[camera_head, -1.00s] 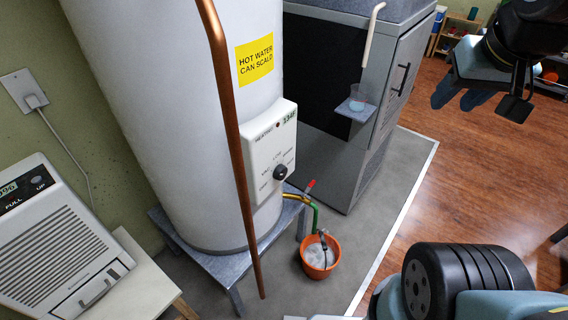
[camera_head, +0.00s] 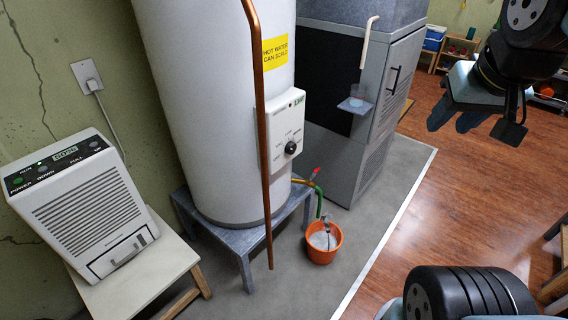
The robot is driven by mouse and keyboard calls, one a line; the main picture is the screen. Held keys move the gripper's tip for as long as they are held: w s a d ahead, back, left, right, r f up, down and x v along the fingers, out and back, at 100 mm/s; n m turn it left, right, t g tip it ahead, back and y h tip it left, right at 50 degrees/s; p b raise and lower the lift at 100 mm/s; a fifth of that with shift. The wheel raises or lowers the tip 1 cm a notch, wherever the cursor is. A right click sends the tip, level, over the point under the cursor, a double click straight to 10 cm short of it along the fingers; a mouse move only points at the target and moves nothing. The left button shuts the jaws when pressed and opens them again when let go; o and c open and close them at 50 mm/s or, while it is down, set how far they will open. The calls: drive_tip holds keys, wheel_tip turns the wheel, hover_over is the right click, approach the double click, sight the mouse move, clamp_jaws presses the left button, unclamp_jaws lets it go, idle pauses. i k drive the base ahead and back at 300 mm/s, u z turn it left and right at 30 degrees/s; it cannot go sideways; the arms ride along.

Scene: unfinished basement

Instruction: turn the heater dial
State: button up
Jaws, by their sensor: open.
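The heater dial (camera_head: 290,148) is a round black knob on the white control panel (camera_head: 284,117) of the heater. The heater is a tall white cylinder (camera_head: 205,110) with a yellow hot water warning label (camera_head: 275,52). My gripper (camera_head: 480,122) is at the upper right, open and empty, well apart from the dial. The small panel lettering is too small to read surely.
A copper pipe (camera_head: 262,130) runs down in front of the heater, left of the panel. The heater stands on a grey stand (camera_head: 238,243). An orange bucket (camera_head: 324,252) sits below a tap. A grey cabinet (camera_head: 375,120) stands behind. A dehumidifier (camera_head: 85,208) rests on a table (camera_head: 150,268). Wooden floor at right is open.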

sight(290, 148)
drive_tip(key=u, duration=0.05)
drive_tip(key=k, duration=1)
drive_tip(key=u, duration=1.1)
drive_tip(key=i, duration=1.5)
drive_tip(key=z, duration=0.05)
